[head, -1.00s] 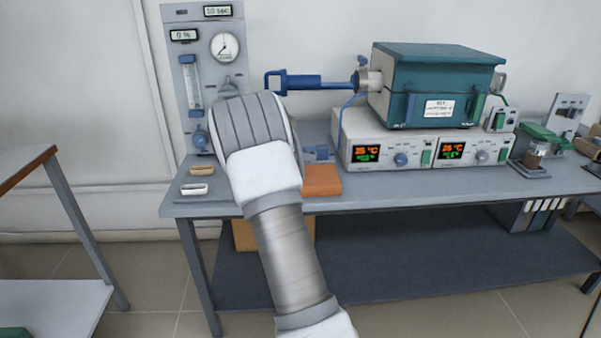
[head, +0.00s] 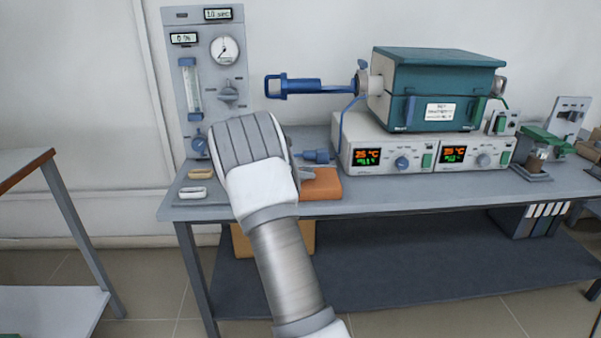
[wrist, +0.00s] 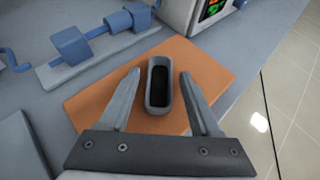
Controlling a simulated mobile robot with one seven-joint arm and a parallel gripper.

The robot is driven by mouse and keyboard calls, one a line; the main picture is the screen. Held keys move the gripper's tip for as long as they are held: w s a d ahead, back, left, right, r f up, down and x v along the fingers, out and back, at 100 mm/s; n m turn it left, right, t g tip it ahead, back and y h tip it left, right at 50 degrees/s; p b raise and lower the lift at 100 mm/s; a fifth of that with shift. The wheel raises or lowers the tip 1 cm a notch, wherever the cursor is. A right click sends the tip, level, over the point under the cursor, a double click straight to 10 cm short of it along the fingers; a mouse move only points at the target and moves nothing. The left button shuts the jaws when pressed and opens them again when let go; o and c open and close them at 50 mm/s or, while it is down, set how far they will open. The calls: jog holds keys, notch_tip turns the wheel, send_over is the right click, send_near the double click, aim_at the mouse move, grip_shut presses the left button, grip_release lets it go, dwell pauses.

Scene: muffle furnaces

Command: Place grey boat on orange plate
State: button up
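The grey boat (wrist: 159,83) is a small oblong dish with a dark hollow. In the wrist view it sits upright over the middle of the orange plate (wrist: 95,105) and appears to rest on it. My gripper (wrist: 156,88) has a finger on each side of the boat, with a gap on both sides, so it is open around the boat. In the head view my arm hides the boat, and the orange plate (head: 322,188) shows to the right of my gripper at the bench's front edge.
A tan boat (head: 200,174) and a white boat (head: 194,192) lie at the bench's left. A blue clamp device (wrist: 72,45) stands just behind the plate. The furnace (head: 440,90) sits on control boxes to the right. The bench edge is close to the plate.

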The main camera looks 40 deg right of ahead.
jog(key=shift+a+r, duration=0.3)
jog(key=shift+r, duration=0.05)
jog(key=s+a+r+m+y+p, duration=0.2)
jog(key=s+a+r+m, duration=0.1)
jog(key=s+a+r, duration=0.4)
jog(key=s+a+r+m+y+p, duration=0.1)
jog(key=s+a+r+m, duration=0.25)
jog(key=a, duration=0.45)
jog(key=s+a+r+m+t+y, duration=0.1)
jog(key=s+a+m+y, duration=0.3)
jog(key=s+a+m, duration=0.3)
jog(key=s+a+r+m+t+y, duration=0.1)
jog(key=s+a+m+y, duration=0.3)
jog(key=s+a, duration=1)
jog(key=s+r+m, duration=0.1)
jog(key=s+m, duration=0.2)
jog(key=s, duration=0.2)
jog(key=shift+r+t+y, duration=0.15)
jog(key=shift+t+y, duration=0.25)
